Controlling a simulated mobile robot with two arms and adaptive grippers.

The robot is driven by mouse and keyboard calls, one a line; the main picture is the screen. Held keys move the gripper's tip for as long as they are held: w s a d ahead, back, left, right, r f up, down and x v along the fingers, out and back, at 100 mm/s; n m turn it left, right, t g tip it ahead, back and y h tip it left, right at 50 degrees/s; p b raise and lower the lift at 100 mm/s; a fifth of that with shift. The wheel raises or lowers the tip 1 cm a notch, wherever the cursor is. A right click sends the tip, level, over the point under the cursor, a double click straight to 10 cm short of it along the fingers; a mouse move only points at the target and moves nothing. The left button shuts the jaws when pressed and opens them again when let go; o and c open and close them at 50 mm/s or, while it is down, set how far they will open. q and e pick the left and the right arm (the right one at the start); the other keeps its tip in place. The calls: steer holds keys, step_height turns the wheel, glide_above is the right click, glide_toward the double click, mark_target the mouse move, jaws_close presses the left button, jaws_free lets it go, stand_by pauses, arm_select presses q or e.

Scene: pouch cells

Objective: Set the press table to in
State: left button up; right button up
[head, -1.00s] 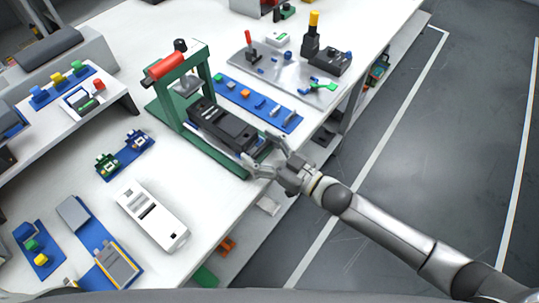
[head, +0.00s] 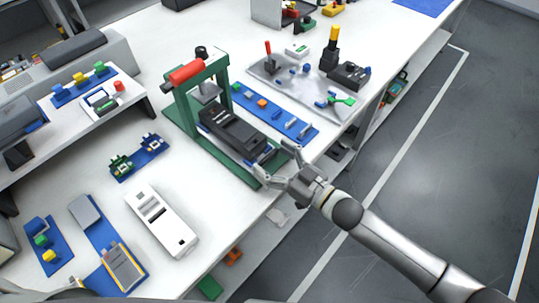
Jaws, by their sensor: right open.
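The press (head: 188,118) is a green frame with a red roller-like handle (head: 187,73) on top, standing on the white bench. Its black press table (head: 234,130) lies on the green base and reaches out from under the frame toward the lower right. My right gripper (head: 277,163) is open at the outer end of the press table, with its fingers on either side of a small blue part there. Whether the fingers touch it I cannot tell. My left gripper is not in view.
A blue strip with small parts (head: 275,112) lies right of the press, and a metal tray (head: 300,84) with tools lies behind it. The bench's front edge runs beneath my right arm.

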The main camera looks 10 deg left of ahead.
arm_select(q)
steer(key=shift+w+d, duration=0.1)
arm_select(e)
steer(key=v, duration=1)
steer(key=shift+d, duration=0.2)
steer(key=shift+s, duration=0.1)
